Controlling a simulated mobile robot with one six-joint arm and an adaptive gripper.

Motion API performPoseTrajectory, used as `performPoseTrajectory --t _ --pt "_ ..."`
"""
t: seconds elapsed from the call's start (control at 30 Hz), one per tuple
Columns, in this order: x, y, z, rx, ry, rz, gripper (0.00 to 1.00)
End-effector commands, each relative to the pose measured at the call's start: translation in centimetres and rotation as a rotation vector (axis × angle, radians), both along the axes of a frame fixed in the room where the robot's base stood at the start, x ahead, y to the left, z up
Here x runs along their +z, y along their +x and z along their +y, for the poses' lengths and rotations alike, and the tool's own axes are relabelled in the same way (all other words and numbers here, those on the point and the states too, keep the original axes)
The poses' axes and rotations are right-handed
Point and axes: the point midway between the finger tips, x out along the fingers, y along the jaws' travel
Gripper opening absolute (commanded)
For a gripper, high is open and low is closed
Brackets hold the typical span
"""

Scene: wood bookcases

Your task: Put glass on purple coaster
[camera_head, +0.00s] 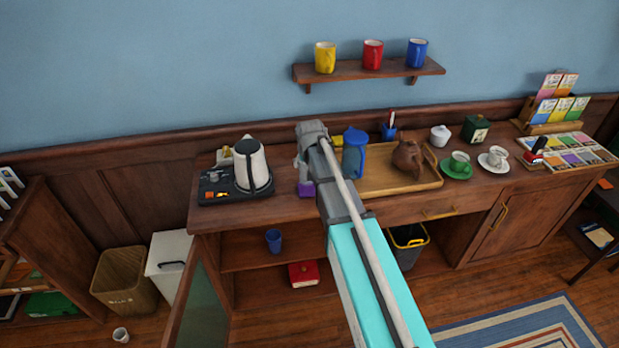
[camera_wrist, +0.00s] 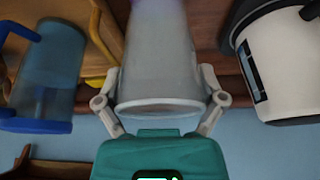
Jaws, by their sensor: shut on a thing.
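My gripper (camera_wrist: 162,85) is shut on a pale grey, see-through glass (camera_wrist: 160,60), with one finger on each side of it. The wrist view is upside down, and the glass's wide rim faces the wall side. A purple patch (camera_wrist: 163,5), apparently the coaster, shows past the narrow end of the glass. In the head view my gripper (camera_head: 310,150) is over the sideboard between kettle and blue pitcher. A purple coaster (camera_head: 306,188) shows just below it, at the counter's front. The glass is mostly hidden there by my gripper, so I cannot tell if it touches the coaster.
A white kettle (camera_head: 252,166) on a black tray (camera_head: 222,195) stands left of my gripper. Close on the right are a blue pitcher (camera_head: 355,155) and a wooden tray (camera_head: 374,184) with a brown teapot (camera_head: 408,158). A mug shelf (camera_head: 350,70) hangs above.

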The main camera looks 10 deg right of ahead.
Motion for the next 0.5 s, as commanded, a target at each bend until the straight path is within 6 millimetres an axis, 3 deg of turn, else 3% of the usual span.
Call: performPoseTrajectory --t 0.13,0.5 --pt "-1.22 0.88 -0.21 0.0 0.0 0.0 0.3" --pt "-1.29 1.04 -0.23 0.001 0.001 0.0 0.3"
